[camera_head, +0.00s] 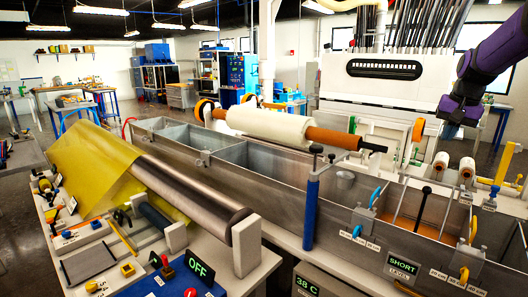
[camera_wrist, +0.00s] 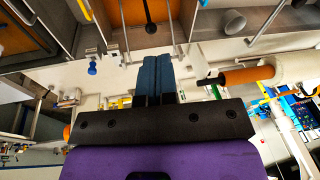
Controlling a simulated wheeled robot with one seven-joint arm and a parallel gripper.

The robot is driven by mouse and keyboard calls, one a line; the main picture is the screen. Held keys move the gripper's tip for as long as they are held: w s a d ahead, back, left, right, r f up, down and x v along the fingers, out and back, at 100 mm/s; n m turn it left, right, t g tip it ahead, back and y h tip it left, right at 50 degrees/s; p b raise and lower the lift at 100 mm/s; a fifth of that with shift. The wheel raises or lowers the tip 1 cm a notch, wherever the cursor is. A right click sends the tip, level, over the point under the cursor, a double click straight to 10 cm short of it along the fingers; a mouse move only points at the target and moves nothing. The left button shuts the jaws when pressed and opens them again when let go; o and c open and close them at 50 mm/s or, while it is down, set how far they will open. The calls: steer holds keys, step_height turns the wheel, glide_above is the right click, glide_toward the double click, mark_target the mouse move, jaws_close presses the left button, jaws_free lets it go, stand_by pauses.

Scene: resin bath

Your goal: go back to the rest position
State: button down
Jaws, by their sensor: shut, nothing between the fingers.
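My purple arm reaches in from the upper right of the head view. Its black gripper (camera_head: 458,112) hangs in the air in front of the white cabinet, above the far side of the metal bath. In the wrist view the two blue fingers of my gripper (camera_wrist: 151,60) lie side by side, pressed together, with nothing between them. The wrist view looks upside down. Beyond the fingertips it shows a bath compartment with orange liquid (camera_wrist: 125,37). No contact between my gripper and anything else shows.
The long metal bath (camera_head: 340,212) has several compartments; a white roll (camera_head: 265,124) on an orange core lies across its far edge. A blue post (camera_head: 311,212) stands at its near wall. A yellow sheet (camera_head: 90,165) and a dark roller (camera_head: 190,190) are at left. The white cabinet (camera_head: 385,92) stands behind.

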steer(key=s+a+r+n, duration=0.2)
steer(key=s+a+r, duration=0.2)
steer(key=s+a, duration=0.5)
steer(key=s+a+f+n, duration=0.1)
steer(key=s+a, duration=0.3)
steer(key=s, duration=0.4)
steer(key=s+a+f+n+t, duration=0.1)
steer(key=s+a, duration=0.3)
steer(key=s, duration=0.4)
steer(key=s+a+f+n+t, duration=0.1)
steer(key=s+a, duration=0.3)
steer(key=s, duration=0.4)
steer(key=shift+s+f+n, duration=0.4)
steer(key=shift+f+n, duration=0.4)
steer(key=shift+f, duration=0.1)
steer(key=shift+a, duration=0.1)
